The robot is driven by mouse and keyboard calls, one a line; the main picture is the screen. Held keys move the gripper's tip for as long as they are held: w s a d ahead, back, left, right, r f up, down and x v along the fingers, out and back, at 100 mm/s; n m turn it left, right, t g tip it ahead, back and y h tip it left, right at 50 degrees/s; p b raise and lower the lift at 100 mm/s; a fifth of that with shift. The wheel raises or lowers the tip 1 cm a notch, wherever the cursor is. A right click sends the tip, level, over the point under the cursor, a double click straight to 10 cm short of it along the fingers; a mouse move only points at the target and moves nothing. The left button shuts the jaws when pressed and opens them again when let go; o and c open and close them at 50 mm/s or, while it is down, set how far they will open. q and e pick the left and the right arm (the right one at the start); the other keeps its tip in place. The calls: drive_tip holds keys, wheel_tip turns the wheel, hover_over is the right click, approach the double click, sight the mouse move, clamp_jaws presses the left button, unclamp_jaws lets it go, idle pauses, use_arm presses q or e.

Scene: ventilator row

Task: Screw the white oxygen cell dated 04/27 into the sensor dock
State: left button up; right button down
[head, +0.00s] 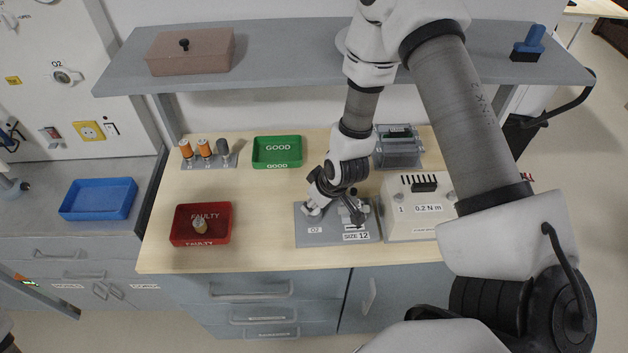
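The sensor dock (309,236) is a grey plate marked O2 and SIZE 12 near the front of the wooden bench. My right gripper (335,208) is low over this dock, its fingers pointing down. The fingers and wrist hide the middle of the dock, and I cannot tell whether anything is between them. No white cell dated 04/27 can be made out. A small tan and pale cell (200,225) lies in the red FAULTY tray (177,225). A rack (208,164) at the back left holds two orange-and-white cells (205,149) and a grey one (223,149). My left gripper is not in view.
A green GOOD tray (277,152) looks empty behind the dock. A cream box marked 0.2 N m (414,222) stands close right of the dock. A grey container (398,152) is behind it. A shelf (290,70) overhangs the back. The bench between rack and dock is clear.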

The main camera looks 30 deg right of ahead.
drive_tip(key=shift+f+m+h, duration=0.15)
drive_tip(key=shift+m+h, duration=0.35)
drive_tip(key=shift+m, duration=0.7)
drive_tip(key=m+h, duration=0.1)
drive_tip(key=m, duration=0.2)
drive_tip(key=shift+a+m+b, duration=0.1)
drive_tip(key=shift+m+b, duration=0.2)
drive_tip(key=shift+m, duration=0.1)
drive_tip(key=m, duration=0.1)
drive_tip(key=m+h, duration=0.1)
drive_tip(key=m+p, duration=0.1)
drive_tip(key=shift+r+g+h, duration=0.25)
drive_tip(key=shift+g+h, duration=0.05)
drive_tip(key=shift+h, duration=0.1)
drive_tip(key=shift+m+g+p, duration=0.3)
drive_tip(key=shift+m+p, duration=0.4)
drive_tip(key=shift+m, duration=0.5)
drive_tip(key=shift+f+m+h, duration=0.15)
drive_tip(key=shift+m+h, duration=0.15)
